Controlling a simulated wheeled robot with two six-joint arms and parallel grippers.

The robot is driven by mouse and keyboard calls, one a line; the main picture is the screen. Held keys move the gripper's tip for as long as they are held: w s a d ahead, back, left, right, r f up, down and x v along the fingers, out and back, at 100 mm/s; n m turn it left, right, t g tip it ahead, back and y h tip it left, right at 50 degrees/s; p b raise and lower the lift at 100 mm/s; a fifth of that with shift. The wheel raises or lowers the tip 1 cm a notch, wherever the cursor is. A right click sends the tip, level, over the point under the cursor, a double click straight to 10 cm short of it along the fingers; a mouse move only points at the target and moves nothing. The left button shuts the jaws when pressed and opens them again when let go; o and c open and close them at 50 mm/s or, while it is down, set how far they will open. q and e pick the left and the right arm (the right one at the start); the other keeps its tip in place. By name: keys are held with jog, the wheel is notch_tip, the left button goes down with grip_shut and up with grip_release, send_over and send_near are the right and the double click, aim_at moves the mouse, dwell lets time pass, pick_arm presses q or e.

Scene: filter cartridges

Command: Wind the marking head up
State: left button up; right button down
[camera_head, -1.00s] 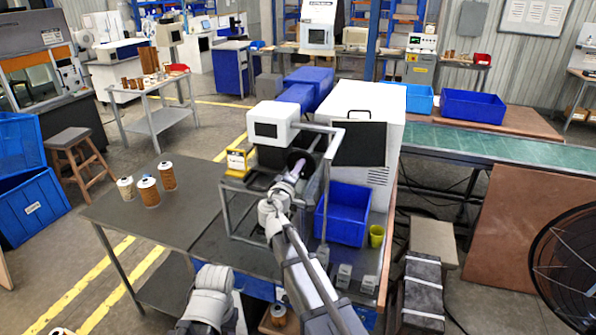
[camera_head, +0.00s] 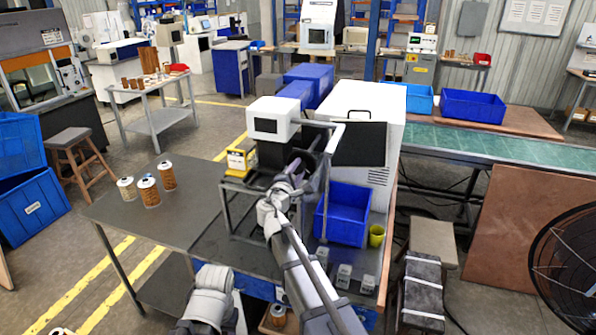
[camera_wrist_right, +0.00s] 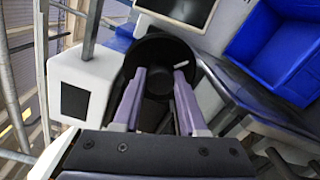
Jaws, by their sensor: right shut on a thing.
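The marking head is a white box with a dark screen (camera_head: 272,122) on a grey frame at the back of the dark table. A black round handwheel (camera_head: 313,161) is at its right side; it also shows in the right wrist view (camera_wrist_right: 150,48). My right gripper (camera_head: 298,167) is at the wheel. In the right wrist view its two purple fingers (camera_wrist_right: 163,75) reach into the wheel's dark face and are shut on it; the exact contact is hard to see. Of my left arm, only links show at the bottom of the head view; its gripper is not visible.
Several filter cartridges (camera_head: 148,191) stand on the table's left part. A yellow device (camera_head: 237,161) sits left of the marking head. A blue bin (camera_head: 345,215), a yellow-green cup (camera_head: 376,236) and a white cabinet (camera_head: 378,105) are at the right. The table's middle left is clear.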

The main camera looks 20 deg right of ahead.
dwell(0.5)
jog(key=c, duration=0.7)
grip_release()
jog(key=shift+c, duration=0.2)
jog(key=v, duration=0.8)
jog(key=s+a+f+m+g+y, duration=0.3)
jog(key=s+f+m+g, duration=0.25)
jog(key=s+f, duration=0.4)
jog(key=s+a+f+m+g+y, duration=0.25)
jog(key=s+f+m+g, duration=0.3)
jog(key=s+f, duration=0.45)
jog(key=s+a+f+g+y, duration=0.2)
jog(key=s+a+g+y, duration=0.1)
jog(key=s+a, duration=0.4)
jog(key=s+g, duration=0.1)
jog(key=s, duration=0.2)
